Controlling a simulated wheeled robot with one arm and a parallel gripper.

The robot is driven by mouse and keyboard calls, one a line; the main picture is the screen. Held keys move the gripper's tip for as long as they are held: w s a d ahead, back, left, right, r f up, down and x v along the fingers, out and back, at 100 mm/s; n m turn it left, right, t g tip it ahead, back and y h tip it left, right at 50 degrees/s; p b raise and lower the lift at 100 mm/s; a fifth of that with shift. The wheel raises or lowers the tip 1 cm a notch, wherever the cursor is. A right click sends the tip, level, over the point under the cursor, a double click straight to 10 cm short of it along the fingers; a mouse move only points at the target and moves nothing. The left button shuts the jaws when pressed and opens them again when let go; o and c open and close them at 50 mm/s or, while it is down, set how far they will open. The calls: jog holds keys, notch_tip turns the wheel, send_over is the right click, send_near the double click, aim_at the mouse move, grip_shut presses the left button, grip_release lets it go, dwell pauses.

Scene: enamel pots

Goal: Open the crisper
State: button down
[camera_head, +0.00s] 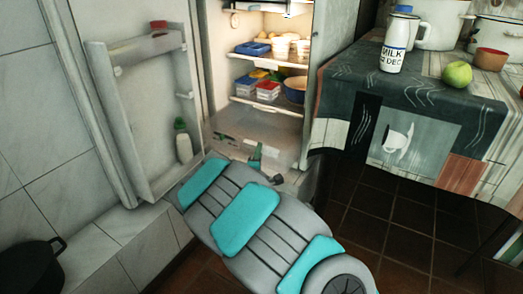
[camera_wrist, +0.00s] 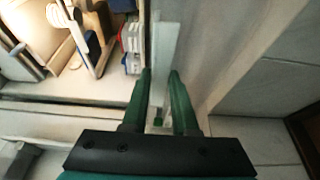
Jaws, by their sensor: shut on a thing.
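The crisper (camera_head: 285,148) is a clear, pale drawer at the bottom of the open fridge, below the shelves. My gripper (camera_head: 254,160) is at its front, and my arm covers part of it. In the wrist view the two green fingers of my gripper (camera_wrist: 159,85) stand on either side of a pale upright strip (camera_wrist: 164,45), which looks like the crisper's front edge or handle. They are shut on it. How far the drawer stands out is hard to tell.
The fridge door (camera_head: 150,110) stands open at left, holding a green-capped bottle (camera_head: 182,140). Shelves above hold tubs and a blue bowl (camera_head: 295,88). A cloth-covered table (camera_head: 420,105) with a milk jug (camera_head: 397,42) and green apple (camera_head: 457,74) stands at right. A black pot (camera_head: 32,270) is lower left.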

jog(key=shift+f, duration=0.4)
jog(key=c, duration=1)
grip_release()
jog(key=shift+o, duration=1.2)
jog(key=shift+r, duration=0.2)
jog(key=v, duration=0.7)
jog(key=shift+s+p, duration=0.3)
jog(key=shift+s, duration=0.1)
jog(key=shift+a, duration=0.1)
